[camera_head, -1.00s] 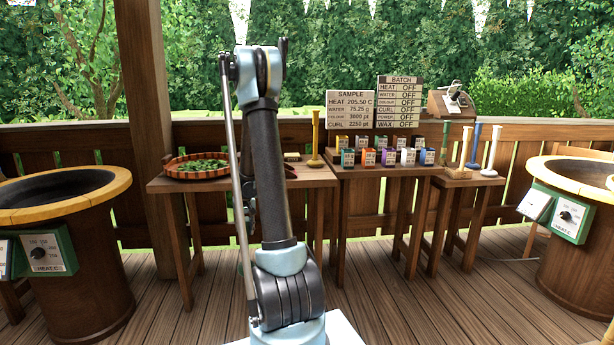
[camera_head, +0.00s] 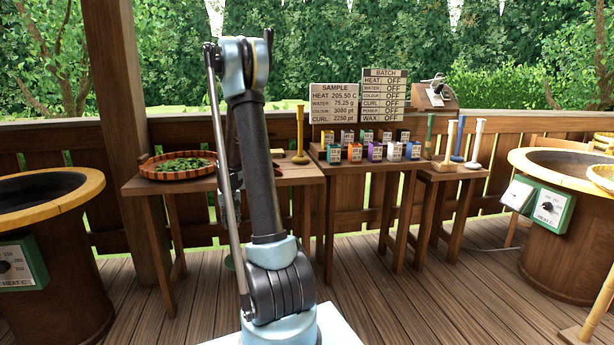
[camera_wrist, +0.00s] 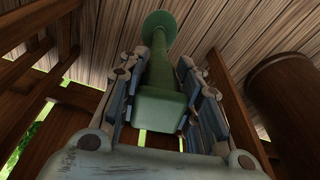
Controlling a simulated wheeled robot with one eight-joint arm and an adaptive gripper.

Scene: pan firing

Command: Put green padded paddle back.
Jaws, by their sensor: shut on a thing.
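My gripper (camera_wrist: 165,68) is shut on a green paddle (camera_wrist: 160,106) in the wrist view. The paddle's wide block is near the camera between the fingers, and its shaft runs away to a round disc at the far end. The small right table (camera_head: 458,172) holds several upright pieces: a green one (camera_head: 429,135), a cream one (camera_head: 450,142), a blue one (camera_head: 461,140) and a white one (camera_head: 476,145).
The left table (camera_head: 240,187) holds a tray of leaves (camera_head: 146,170) and a yellow upright piece (camera_head: 300,132). The middle table (camera_head: 372,165) holds several coloured boxes. Wooden tubs stand left (camera_head: 58,270) and right (camera_head: 550,245). A pale post (camera_head: 600,305) stands at lower right. Deck between is clear.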

